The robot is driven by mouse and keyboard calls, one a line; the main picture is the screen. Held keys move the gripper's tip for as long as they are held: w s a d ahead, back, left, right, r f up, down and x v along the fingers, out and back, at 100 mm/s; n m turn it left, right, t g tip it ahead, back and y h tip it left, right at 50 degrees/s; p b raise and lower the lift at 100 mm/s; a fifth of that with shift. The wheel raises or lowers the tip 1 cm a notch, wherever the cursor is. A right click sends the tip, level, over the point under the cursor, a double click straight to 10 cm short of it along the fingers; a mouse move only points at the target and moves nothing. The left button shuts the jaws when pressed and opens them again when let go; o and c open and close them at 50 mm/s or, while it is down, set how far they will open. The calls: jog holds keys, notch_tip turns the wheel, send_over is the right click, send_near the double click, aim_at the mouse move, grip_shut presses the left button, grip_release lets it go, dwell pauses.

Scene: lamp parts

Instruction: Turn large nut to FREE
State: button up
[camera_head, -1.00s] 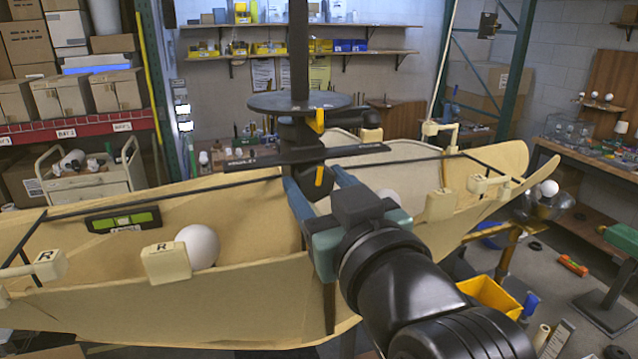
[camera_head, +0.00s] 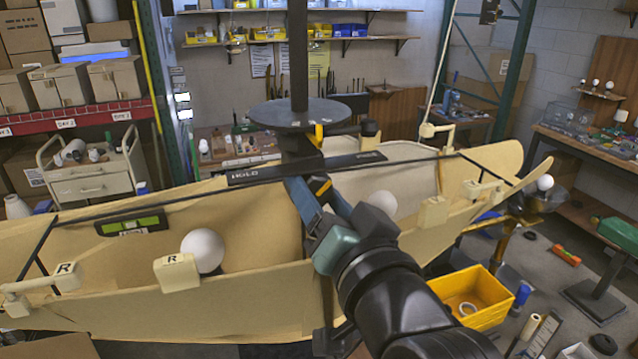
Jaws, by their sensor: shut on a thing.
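A black post (camera_head: 298,50) stands upright through a dark round disc (camera_head: 272,116) above the lamp's cream shell. Below the disc is a dark hub, which I take to be the large nut (camera_head: 300,148), with a yellow-orange mark (camera_head: 319,131) on it. A black plate (camera_head: 270,172) labelled HOLD at its left end crosses just below; its right-end label is too small to read. My gripper (camera_head: 318,186) reaches up from the lower right, its blue fingers closed in at the hub below the plate. The fingertips and exact contact are partly hidden.
The cream shell (camera_head: 110,285) spans left to right, with white bulbs (camera_head: 203,250) and R-marked blocks (camera_head: 176,272). A long black rod (camera_head: 150,207) runs along it. A green level (camera_head: 130,224) lies inside at left. A yellow bin (camera_head: 470,290) stands at lower right.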

jog(key=shift+m, duration=0.6)
jog(key=shift+p, duration=0.3)
jog(key=o, duration=1.4)
jog(key=shift+c, duration=0.2)
jog(key=shift+s+d+f+b, duration=0.1)
jog(key=shift+s+d+b, duration=0.1)
jog(key=shift+s+b, duration=0.25)
jog(key=p+v, duration=0.7)
jog(key=v, duration=0.5)
